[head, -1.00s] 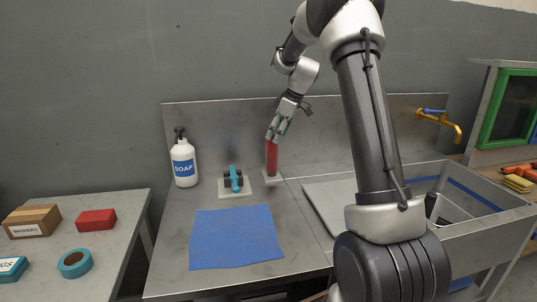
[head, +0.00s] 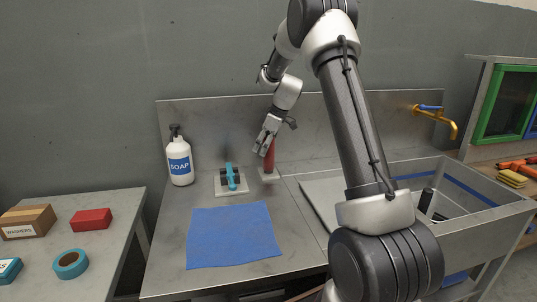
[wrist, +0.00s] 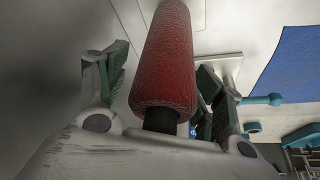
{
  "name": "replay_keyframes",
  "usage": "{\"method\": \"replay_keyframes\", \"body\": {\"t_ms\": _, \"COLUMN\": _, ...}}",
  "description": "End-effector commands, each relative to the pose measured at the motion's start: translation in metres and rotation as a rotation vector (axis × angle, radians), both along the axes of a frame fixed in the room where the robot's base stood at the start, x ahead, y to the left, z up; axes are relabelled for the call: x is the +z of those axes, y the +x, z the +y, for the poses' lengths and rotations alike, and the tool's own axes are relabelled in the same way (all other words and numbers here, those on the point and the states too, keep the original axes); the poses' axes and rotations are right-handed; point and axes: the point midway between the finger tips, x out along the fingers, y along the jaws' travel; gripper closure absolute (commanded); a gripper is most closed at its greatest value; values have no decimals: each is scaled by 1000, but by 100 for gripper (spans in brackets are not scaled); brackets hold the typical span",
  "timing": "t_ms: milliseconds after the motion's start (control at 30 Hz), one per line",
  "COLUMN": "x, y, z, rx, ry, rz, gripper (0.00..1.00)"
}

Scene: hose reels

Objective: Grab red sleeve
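The red sleeve (head: 269,157) stands upright on a small pale base plate (head: 269,175) at the back of the steel counter. My gripper (head: 262,148) is at its upper part, in front and a little left in the head view, partly hiding it. In the wrist view the red sleeve (wrist: 166,62) passes between the two spread fingers of my gripper (wrist: 160,88), closer to the right one. A gap shows on the left; contact on the right cannot be told. A dark post end (wrist: 160,119) shows at the sleeve's near end.
A turquoise-handled valve (head: 231,178) on a plate stands just left of the sleeve. A soap bottle (head: 180,160) is farther left. A blue cloth (head: 233,236) lies in front. The steel backsplash (head: 215,125) is close behind, and a sink (head: 460,212) is to the right.

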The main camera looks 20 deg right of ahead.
Motion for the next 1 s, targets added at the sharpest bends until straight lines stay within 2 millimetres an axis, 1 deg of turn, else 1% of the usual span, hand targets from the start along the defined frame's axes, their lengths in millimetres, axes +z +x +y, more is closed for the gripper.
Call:
{"method": "replay_keyframes", "body": {"t_ms": 33, "x": 0, "y": 0, "z": 0, "rx": 0, "ry": 0, "rz": 0, "gripper": 43}}
{"method": "replay_keyframes", "body": {"t_ms": 167, "x": 0, "y": 0, "z": 0, "rx": 0, "ry": 0, "rz": 0, "gripper": 67}}
{"method": "replay_keyframes", "body": {"t_ms": 200, "x": 0, "y": 0, "z": 0, "rx": 0, "ry": 0, "rz": 0, "gripper": 74}}
{"method": "replay_keyframes", "body": {"t_ms": 233, "x": 0, "y": 0, "z": 0, "rx": 0, "ry": 0, "rz": 0, "gripper": 80}}
{"method": "replay_keyframes", "body": {"t_ms": 267, "x": 0, "y": 0, "z": 0, "rx": 0, "ry": 0, "rz": 0, "gripper": 82}}
{"method": "replay_keyframes", "body": {"t_ms": 533, "x": 1, "y": 0, "z": 0, "rx": 0, "ry": 0, "rz": 0, "gripper": 82}}
{"method": "replay_keyframes", "body": {"t_ms": 667, "x": 6, "y": 0, "z": 0, "rx": 1, "ry": 0, "rz": 0, "gripper": 82}}
{"method": "replay_keyframes", "body": {"t_ms": 767, "x": 16, "y": 1, "z": 0, "rx": 1, "ry": 0, "rz": -2, "gripper": 82}}
{"method": "replay_keyframes", "body": {"t_ms": 867, "x": 31, "y": 0, "z": 0, "rx": 0, "ry": 0, "rz": -3, "gripper": 82}}
{"method": "replay_keyframes", "body": {"t_ms": 1000, "x": 59, "y": 0, "z": 0, "rx": 1, "ry": -1, "rz": -4, "gripper": 82}}
